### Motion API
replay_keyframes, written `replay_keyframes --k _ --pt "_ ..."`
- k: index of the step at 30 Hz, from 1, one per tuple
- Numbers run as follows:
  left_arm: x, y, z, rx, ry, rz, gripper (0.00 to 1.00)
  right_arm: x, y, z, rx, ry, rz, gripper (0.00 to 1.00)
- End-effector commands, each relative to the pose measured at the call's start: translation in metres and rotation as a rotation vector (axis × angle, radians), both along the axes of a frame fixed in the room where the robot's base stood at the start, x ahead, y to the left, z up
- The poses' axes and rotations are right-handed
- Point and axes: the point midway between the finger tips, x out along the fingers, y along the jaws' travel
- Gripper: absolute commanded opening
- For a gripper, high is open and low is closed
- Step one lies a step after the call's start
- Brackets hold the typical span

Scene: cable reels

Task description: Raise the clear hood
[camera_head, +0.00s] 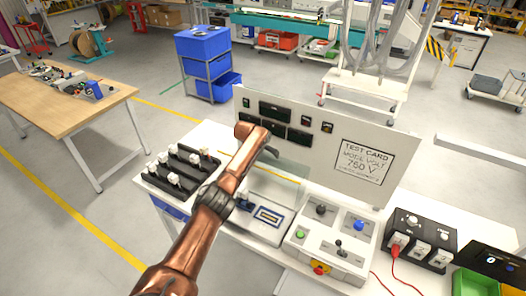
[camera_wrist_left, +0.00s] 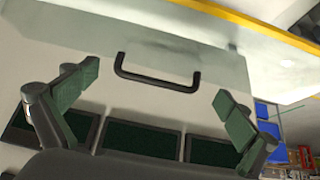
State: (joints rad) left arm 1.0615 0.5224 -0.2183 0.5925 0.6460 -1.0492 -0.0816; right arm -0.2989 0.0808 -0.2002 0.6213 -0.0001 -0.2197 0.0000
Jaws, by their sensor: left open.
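The clear hood (camera_head: 290,168) is a see-through panel with a yellow edge at the back of the white bench, partly hidden behind my left arm in the head view. In the left wrist view the hood (camera_wrist_left: 75,38) fills the upper part, with a black bar handle (camera_wrist_left: 157,78) near its lower edge. My left gripper (camera_wrist_left: 156,88) is open, its green-padded fingers on either side of the handle and apart from it. In the head view the left gripper (camera_head: 270,150) is at the hood, in front of the upright panel. My right gripper is not in view.
A black socket box (camera_head: 420,240) is further right.

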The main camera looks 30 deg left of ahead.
Motion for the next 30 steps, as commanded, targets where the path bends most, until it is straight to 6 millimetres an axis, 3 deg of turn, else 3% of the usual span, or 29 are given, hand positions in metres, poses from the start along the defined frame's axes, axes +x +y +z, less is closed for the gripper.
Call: replay_keyframes --k 13,30 --pt "-0.012 0.001 0.017 -0.001 -0.001 -0.003 1.0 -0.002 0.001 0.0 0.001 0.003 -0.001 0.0" --pt "-0.061 0.002 0.088 0.0 -0.001 0.001 1.0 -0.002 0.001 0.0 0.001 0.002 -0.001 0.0"
